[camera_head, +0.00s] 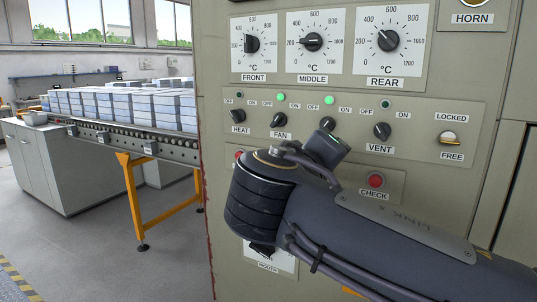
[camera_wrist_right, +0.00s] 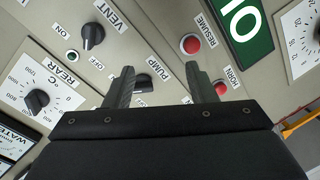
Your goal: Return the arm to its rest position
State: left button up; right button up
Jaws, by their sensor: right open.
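My right arm (camera_head: 375,228) comes in from the lower right of the head view and crosses the lower part of the control panel (camera_head: 450,95). Its gripper is not clearly seen there. In the right wrist view my right gripper (camera_wrist_right: 159,67) is open, with its two dark fingers apart and nothing held between them. The pump knob (camera_wrist_right: 146,84) shows between the fingers, behind them. I cannot tell how far the fingertips are from the panel. My left gripper is not in view.
The panel has temperature dials, a fan knob (camera_head: 279,119), a vent knob (camera_head: 382,131), a locked/free switch (camera_head: 447,138) and a red check button (camera_head: 376,180). The fan lamp (camera_head: 280,97) glows green. A conveyor (camera_head: 160,145) with stacked blocks stands left, beside open floor.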

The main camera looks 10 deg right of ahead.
jog(key=s+d+f+g+y, duration=0.25)
jog(key=d+f, duration=0.35)
jog(key=f, duration=0.4)
jog(key=s+d+f+g+y, duration=0.2)
jog(key=s+d+f+g, duration=0.3)
jog(key=f, duration=0.4)
jog(key=s+a+f+m+y, duration=0.4)
jog(key=s+f+m+y, duration=0.35)
jog(key=s+f, duration=0.8)
notch_tip(320, 180, up, 14)
jog(key=n+p, duration=0.1)
jog(key=p, duration=1.4)
jog(key=shift+w+r+g+y, duration=0.2)
jog(key=shift+w+g+y, duration=0.15)
jog(key=shift+w+y, duration=0.05)
jog(key=shift+a, duration=0.1)
